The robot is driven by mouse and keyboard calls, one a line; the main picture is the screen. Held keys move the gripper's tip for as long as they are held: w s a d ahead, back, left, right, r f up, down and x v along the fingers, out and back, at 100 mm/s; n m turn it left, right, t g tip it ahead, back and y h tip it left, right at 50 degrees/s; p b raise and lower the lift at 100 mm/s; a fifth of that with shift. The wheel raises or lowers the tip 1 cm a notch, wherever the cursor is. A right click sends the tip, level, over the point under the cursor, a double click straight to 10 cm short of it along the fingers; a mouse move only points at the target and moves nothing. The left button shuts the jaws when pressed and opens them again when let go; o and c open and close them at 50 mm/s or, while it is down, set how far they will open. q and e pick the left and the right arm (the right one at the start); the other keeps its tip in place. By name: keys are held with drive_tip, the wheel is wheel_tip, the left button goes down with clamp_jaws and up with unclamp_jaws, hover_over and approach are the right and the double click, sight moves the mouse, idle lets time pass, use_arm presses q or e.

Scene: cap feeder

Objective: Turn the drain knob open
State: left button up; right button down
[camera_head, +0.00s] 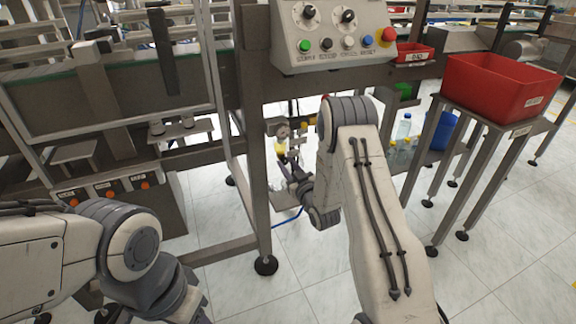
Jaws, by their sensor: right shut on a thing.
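A small air unit (280,130) with a round gauge hangs behind the frame's front leg, at the middle of the head view. A yellow bowl (281,148) shows at its lower part. My right gripper (287,160) is right under the bowl, its dark fingers pointing up and left, shut on what appears to be the drain knob at the bowl's bottom. The knob is hidden by the fingers, so its turn cannot be told. My left arm is at the lower left; its gripper is out of view.
A control box (330,35) with knobs and coloured buttons is above my right arm. A frame leg (258,190) stands just left of my right gripper. A red bin (497,85) sits on a stand at the right. A blue bucket (440,130) and bottles are behind it.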

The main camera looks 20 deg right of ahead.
drive_tip(key=shift+m, duration=0.4)
drive_tip(key=m, duration=0.3)
drive_tip(key=shift+f+m, duration=0.1)
drive_tip(key=shift+m, duration=0.3)
drive_tip(key=m, duration=0.4)
drive_tip(key=shift+m, duration=0.4)
drive_tip(key=m, duration=0.8)
drive_tip(key=shift+f+m+h, duration=0.1)
drive_tip(key=shift+m+h, duration=0.2)
drive_tip(key=shift+m, duration=0.1)
drive_tip(key=shift+p, duration=0.3)
drive_tip(key=c, duration=0.6)
unclamp_jaws()
